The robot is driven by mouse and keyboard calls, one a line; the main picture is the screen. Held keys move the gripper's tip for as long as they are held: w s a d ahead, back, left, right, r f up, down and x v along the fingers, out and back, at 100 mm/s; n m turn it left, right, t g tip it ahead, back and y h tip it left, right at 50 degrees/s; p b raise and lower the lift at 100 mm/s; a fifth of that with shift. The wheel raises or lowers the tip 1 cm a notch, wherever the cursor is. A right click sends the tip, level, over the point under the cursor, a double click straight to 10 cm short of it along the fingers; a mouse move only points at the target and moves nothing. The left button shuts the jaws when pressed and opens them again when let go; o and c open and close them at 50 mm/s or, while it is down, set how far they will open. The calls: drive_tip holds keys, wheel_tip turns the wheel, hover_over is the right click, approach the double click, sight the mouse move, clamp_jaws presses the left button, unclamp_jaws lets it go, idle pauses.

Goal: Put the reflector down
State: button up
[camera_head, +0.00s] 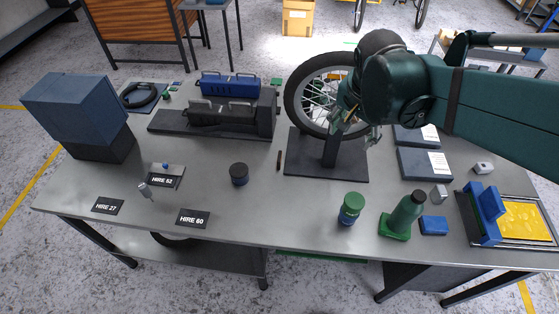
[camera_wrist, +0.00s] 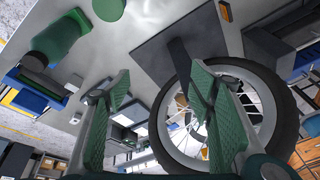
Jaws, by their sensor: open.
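A bicycle wheel (camera_head: 291,96) stands upright in a dark stand (camera_head: 300,165) on the grey table. A small amber piece (camera_head: 335,77) shows among its spokes and looks like a reflector. It also shows in the wrist view (camera_wrist: 181,100), partly behind a finger. A small brown-orange strip (camera_head: 279,160) lies on the table left of the stand and shows in the wrist view (camera_wrist: 225,12); I cannot tell what it is. My gripper (camera_head: 355,122) is at the wheel's right side. In the wrist view its green fingers (camera_wrist: 160,90) are wide apart with nothing between them.
A green bottle (camera_head: 406,215), a green-lidded jar (camera_head: 351,208) and a blue block (camera_head: 433,225) stand at the front right. A dark jar (camera_head: 239,174) stands mid-table. Dark boxes (camera_head: 424,163) lie right of the stand. The front middle of the table has free room.

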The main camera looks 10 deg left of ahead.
drive_tip(key=w+a+f+m+g+h, duration=0.2)
drive_tip(key=w+a+f+m, duration=0.3)
drive_tip(key=w+a+f, duration=0.5)
drive_tip(key=m+g+h, duration=0.2)
drive_tip(key=m, duration=0.4)
approach(279, 156)
drive_tip(key=x, duration=0.3)
drive_tip(key=shift+x, duration=1.25)
drive_tip(key=shift+b+x, duration=0.45)
drive_tip(key=shift+x, duration=2.15)
drive_tip(key=shift+c, duration=0.4)
